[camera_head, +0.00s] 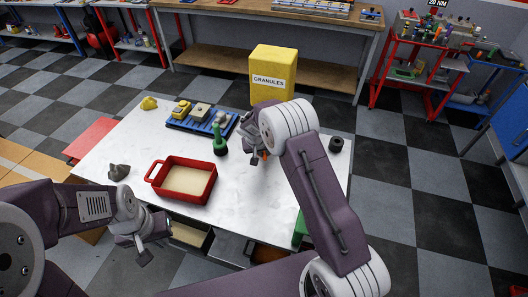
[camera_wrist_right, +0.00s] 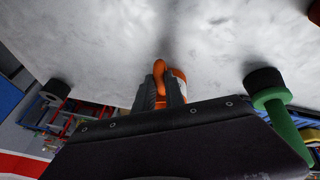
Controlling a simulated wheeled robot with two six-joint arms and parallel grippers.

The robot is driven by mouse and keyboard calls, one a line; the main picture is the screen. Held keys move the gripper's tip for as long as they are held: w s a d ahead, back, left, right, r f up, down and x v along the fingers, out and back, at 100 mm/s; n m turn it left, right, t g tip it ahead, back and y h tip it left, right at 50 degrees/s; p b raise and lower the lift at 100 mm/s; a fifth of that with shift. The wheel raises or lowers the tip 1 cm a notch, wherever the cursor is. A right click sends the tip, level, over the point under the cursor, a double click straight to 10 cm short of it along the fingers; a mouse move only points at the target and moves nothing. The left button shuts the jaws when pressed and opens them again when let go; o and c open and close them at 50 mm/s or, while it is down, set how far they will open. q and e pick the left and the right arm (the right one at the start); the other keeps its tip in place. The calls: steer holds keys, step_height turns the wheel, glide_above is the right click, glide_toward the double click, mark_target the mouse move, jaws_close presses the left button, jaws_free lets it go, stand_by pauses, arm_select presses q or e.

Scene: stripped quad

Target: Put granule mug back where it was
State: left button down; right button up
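The orange mug (camera_head: 265,155) is mostly hidden behind my right gripper in the head view. In the right wrist view its orange handle (camera_wrist_right: 159,78) sits between the two fingers of my right gripper (camera_wrist_right: 166,92), with part of the mug body just behind. My right gripper (camera_head: 256,150) appears shut on the handle, over the back right part of the white table (camera_head: 255,195). I cannot tell whether the mug touches the table. My left gripper (camera_head: 150,245) is empty, off the table's front left edge, with its fingers apart.
A red handled tray (camera_head: 157,181) with pale contents sits left of centre. A green tool (camera_head: 220,138) stands beside a blue rack (camera_head: 204,122). A dark ring-like cylinder (camera_head: 336,144) is at the right edge. A yellow GRANULES box (camera_head: 271,72) stands behind the table. The front right tabletop is clear.

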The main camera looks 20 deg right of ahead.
steer(key=o, duration=0.3)
steer(key=shift+o, duration=0.2)
steer(key=shift+r, duration=0.15)
steer(key=v, duration=1.2)
steer(key=shift+b, duration=0.45)
steer(key=shift+a, duration=0.1)
